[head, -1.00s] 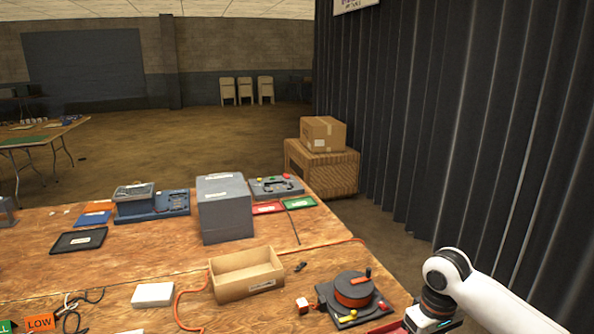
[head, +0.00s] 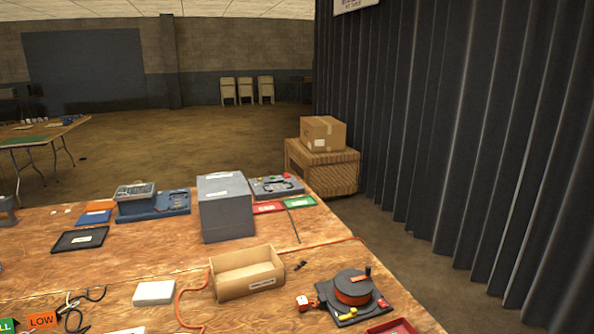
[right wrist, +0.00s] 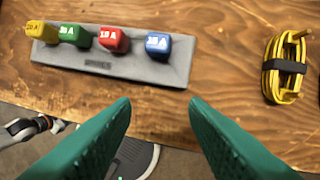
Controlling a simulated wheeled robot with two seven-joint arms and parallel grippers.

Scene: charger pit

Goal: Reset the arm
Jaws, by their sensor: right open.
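My right gripper (right wrist: 160,125) shows in the right wrist view with its two green fingers apart and nothing between them. It is over the table's edge, near a grey block holder (right wrist: 110,62). The holder carries a yellow block (right wrist: 41,31), a green block (right wrist: 75,35), a red block (right wrist: 113,39) and a blue block (right wrist: 158,45). Neither of my arms shows in the head view now. My left gripper is in no view.
A coiled yellow cable (right wrist: 283,72) lies right of the holder. In the head view, the wooden table (head: 130,262) bears an open cardboard box (head: 247,285), a grey box (head: 226,220) and an orange reel (head: 352,288). A dark curtain (head: 450,120) hangs at the right.

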